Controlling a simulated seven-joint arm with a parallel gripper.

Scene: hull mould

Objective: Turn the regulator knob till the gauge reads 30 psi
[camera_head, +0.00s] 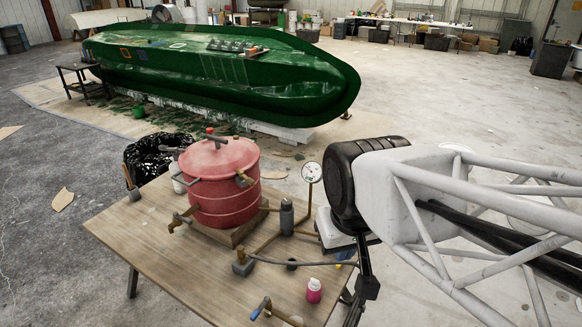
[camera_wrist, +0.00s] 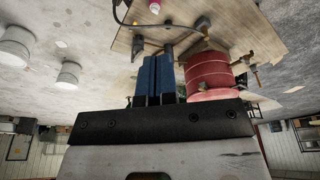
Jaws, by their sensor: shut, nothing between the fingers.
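The gauge (camera_head: 311,172) is a round white dial on a thin stem above the pipework, just left of my arm's black wrist joint. Its needle is too small to read. A dark grey cylinder (camera_head: 287,216) stands upright on the pipework beside the red pot; it may be the regulator, but I cannot make out the knob for certain. In the wrist view my gripper (camera_wrist: 158,57) has its blue fingers shut together and empty, pointing toward the table and pipework. The fingers seem apart from everything. In the head view the arm mostly hides the gripper.
The red pressure pot (camera_head: 222,187) stands on a wooden table (camera_head: 150,240), left of the gauge. A pink bottle (camera_head: 314,291), a hose (camera_head: 305,262) and a blue-handled tool (camera_head: 262,308) lie near the front. A black bin (camera_head: 147,158) and green hull (camera_head: 220,75) stand behind.

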